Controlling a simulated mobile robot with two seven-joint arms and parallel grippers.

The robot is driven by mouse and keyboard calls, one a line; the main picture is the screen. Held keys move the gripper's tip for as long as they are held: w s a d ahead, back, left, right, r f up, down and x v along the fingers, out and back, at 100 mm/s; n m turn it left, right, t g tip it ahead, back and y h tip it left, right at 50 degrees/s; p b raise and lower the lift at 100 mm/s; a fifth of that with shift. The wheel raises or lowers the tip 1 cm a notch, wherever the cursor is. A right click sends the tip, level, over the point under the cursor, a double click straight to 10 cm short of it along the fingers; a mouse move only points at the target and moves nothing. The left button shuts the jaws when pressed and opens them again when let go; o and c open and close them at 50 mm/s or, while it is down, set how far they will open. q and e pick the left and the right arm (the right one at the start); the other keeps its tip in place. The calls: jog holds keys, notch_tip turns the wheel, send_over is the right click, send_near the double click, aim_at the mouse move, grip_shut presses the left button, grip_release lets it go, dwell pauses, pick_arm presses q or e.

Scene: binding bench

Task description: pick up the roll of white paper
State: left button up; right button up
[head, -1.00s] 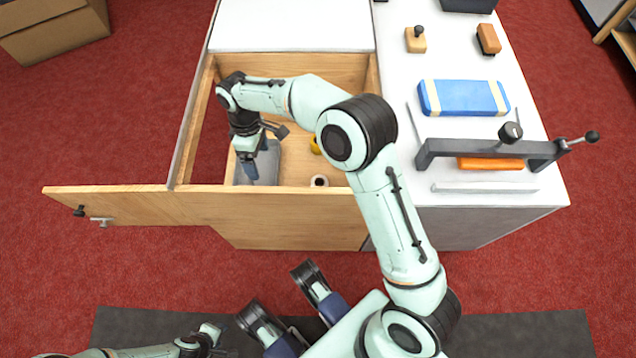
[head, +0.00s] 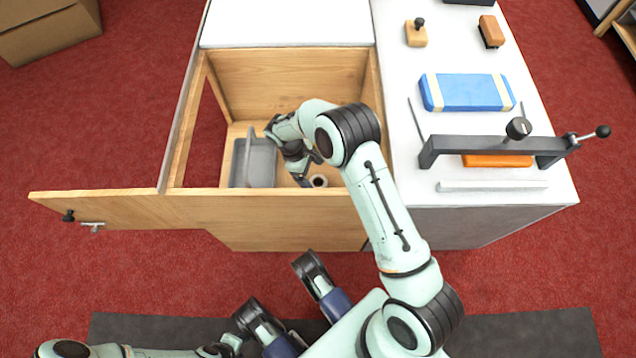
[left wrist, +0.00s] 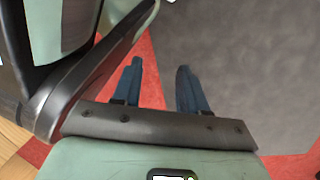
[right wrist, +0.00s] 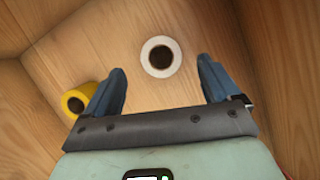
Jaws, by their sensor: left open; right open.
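The roll of white paper (head: 319,181) stands on end on the floor of the open wooden compartment, near its front wall. In the right wrist view the white roll (right wrist: 161,56), with its dark core hole, lies ahead of and between my right fingertips. My right gripper (right wrist: 160,85) is open and empty, reaching down into the compartment just left of the roll in the head view (head: 305,183). My left gripper (left wrist: 158,75) is open and empty, away from the bench, over the grey mat and red carpet.
A yellow roll (right wrist: 78,100) lies beside my right gripper's left finger. A grey bin (head: 257,163) stands at the compartment's left. Wooden walls (head: 290,80) close in the compartment. The white worktop (head: 455,55) to the right holds a blue bundle (head: 467,92) and a press bar (head: 495,147).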

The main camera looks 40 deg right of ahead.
aim_at(316, 180)
jog(key=x, duration=0.1)
jog(key=b+x, duration=0.1)
jog(key=x, duration=0.1)
jog(key=b+x, duration=0.1)
jog(key=x, duration=0.1)
jog(key=shift+w+a+f, duration=0.15)
jog(key=shift+w+f, duration=0.05)
jog(key=shift+f, duration=0.05)
jog(key=c, duration=1.1)
pick_arm(q)
jog(key=shift+g, duration=0.6)
jog(key=s, duration=0.1)
jog(key=s+f, duration=0.1)
jog(key=s, duration=0.1)
jog(key=shift+s+a+f, duration=0.25)
jog(key=shift+s+f, duration=0.1)
jog(key=shift+f, duration=0.05)
pick_arm(e)
jog(key=shift+r, duration=0.1)
jog(key=shift+c, duration=0.2)
